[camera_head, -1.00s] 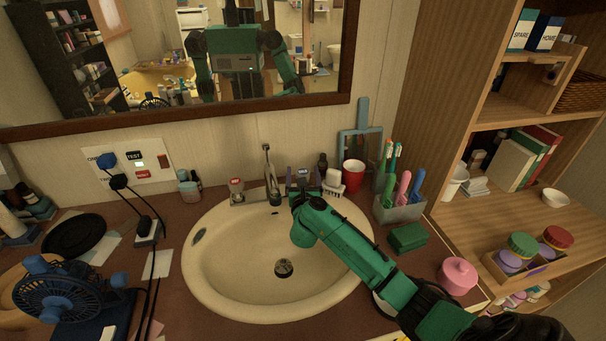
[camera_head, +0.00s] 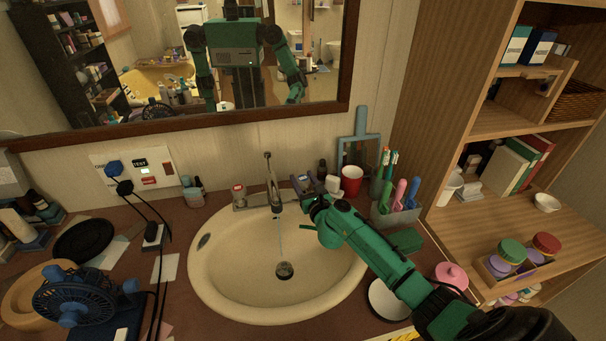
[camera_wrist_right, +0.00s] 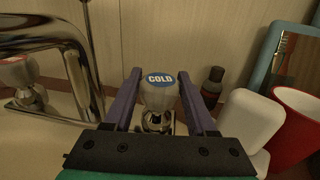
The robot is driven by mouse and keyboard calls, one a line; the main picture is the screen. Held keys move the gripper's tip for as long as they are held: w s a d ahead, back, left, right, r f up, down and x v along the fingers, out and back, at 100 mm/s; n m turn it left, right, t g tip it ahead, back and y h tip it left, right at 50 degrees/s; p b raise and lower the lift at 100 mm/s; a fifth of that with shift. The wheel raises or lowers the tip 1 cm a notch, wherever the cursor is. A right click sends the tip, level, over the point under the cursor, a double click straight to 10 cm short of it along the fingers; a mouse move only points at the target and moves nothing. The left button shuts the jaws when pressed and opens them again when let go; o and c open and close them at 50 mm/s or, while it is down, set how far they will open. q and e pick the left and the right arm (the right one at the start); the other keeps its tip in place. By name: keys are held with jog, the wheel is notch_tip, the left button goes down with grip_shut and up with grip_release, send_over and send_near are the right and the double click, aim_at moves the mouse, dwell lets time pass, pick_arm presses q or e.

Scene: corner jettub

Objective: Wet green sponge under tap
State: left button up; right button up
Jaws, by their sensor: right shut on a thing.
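The green sponge (camera_head: 406,241) lies on the counter to the right of the sink, partly behind my right arm. The chrome tap (camera_head: 272,190) stands at the back of the sink (camera_head: 215,275), and a thin stream of water (camera_head: 281,238) falls from it towards the drain. My right gripper (camera_head: 301,184) is at the tap's cold knob (camera_wrist_right: 159,92). In the right wrist view its two purple fingers (camera_wrist_right: 158,76) stand on either side of the knob, shut on it. My left gripper is not in view.
A red cup (camera_head: 352,181) and a white bottle (camera_wrist_right: 247,125) stand just right of the knob. A toothbrush holder (camera_head: 396,217) and a pink jar (camera_head: 451,277) stand at the right. A blue fan (camera_head: 85,300) is at the left. The basin is empty apart from the water.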

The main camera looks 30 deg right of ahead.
jog(key=shift+n+y, duration=1.2)
jog(key=shift+y, duration=1)
jog(key=o, duration=1.4)
